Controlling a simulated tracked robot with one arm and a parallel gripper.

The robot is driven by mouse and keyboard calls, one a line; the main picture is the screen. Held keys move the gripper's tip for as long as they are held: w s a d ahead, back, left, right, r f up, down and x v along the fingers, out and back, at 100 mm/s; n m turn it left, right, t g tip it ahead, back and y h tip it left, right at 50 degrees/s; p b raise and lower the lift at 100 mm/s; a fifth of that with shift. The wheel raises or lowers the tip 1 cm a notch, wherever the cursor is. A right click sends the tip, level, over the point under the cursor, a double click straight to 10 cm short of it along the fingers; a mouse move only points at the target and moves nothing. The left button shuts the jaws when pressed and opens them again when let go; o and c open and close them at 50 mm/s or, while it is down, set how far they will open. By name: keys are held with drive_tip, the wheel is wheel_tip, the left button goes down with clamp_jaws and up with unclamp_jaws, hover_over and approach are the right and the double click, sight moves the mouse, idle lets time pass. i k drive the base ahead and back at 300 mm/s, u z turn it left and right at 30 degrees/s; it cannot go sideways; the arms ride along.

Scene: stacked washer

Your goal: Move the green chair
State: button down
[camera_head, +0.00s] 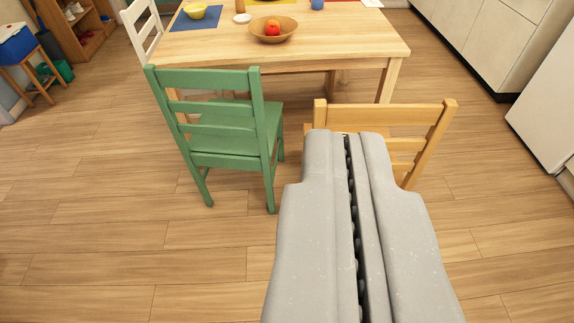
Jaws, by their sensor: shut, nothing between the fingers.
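The green chair (228,119) stands upright on the floor at the near side of the table, left of the middle of the picture. Its slatted back faces me and its seat reaches toward the table edge. My gripper (346,133) is shut and empty, with its two grey fingers side by side. It is to the right of the green chair and apart from it in the picture. It hides part of a light wooden chair (382,117) behind it.
A wooden table (340,41) stands beyond, bearing a brown bowl (273,30) with red fruit and a yellow bowl. A white chair (142,28) is at its left. Shelves are at upper left, white cabinets at upper right. The floor at the near left is clear.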

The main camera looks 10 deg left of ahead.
sight(232, 134)
drive_tip(key=z, duration=0.2)
drive_tip(key=i, duration=1)
drive_tip(key=u, duration=0.05)
